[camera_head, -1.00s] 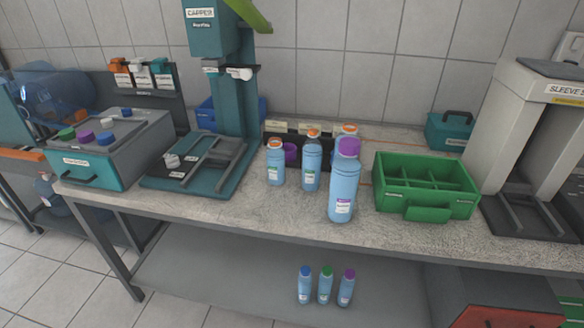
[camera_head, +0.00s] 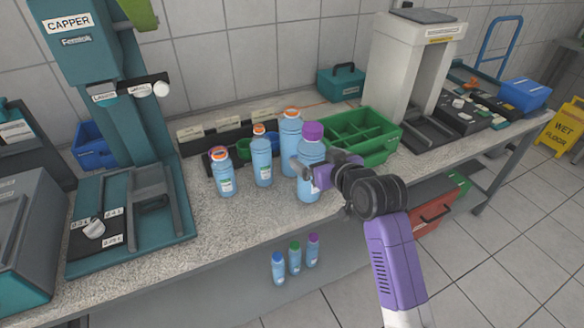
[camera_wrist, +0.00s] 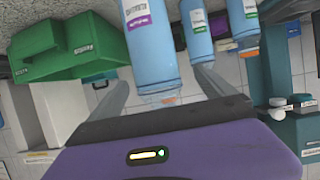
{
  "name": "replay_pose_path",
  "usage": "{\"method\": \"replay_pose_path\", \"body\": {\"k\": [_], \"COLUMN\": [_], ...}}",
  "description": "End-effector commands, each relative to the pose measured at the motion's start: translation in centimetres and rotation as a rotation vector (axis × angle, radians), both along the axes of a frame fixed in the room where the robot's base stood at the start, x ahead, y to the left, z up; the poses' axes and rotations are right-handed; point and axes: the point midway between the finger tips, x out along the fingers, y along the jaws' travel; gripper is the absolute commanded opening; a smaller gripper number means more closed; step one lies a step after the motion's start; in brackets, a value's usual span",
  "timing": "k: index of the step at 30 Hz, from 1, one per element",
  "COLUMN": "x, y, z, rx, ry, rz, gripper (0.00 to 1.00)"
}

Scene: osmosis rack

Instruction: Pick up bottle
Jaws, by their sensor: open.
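Several light-blue bottles stand upright on the worktop. The front right one is a purple-capped bottle (camera_head: 309,187); behind and left of it are a tall orange-capped bottle (camera_head: 290,135), a middle orange-capped bottle (camera_head: 261,165) and a left orange-capped bottle (camera_head: 223,180). My gripper (camera_head: 306,171) is open at the purple-capped bottle, one grey finger showing across its left side. In the wrist view, a bottle with a purple label (camera_wrist: 152,55) appears between the spread fingers. I cannot tell whether they touch it. Two further bottles are beside it there.
The green divided crate (camera_head: 375,152) is close behind my gripper on the right. The capper (camera_head: 115,120) stands at left. Three small bottles (camera_head: 295,258) stand on the lower shelf. Bare worktop (camera_head: 240,218) lies in front of the bottles.

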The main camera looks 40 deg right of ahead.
Motion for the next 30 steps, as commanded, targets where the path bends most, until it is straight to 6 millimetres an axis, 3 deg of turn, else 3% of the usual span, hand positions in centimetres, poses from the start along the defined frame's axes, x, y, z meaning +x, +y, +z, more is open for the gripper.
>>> {"method": "replay_pose_path", "body": {"k": [18, 27, 30], "x": [5.8, 6.2, 6.2], "y": [-2.3, -2.4, -2.4], "z": [-2.2, -2.4, -2.4], "rx": [-0.001, -0.001, -0.001], "ry": [0.000, -0.002, -0.001], "rz": [0.000, -0.001, -0.001], "gripper": [0.94, 0.94, 0.76]}}
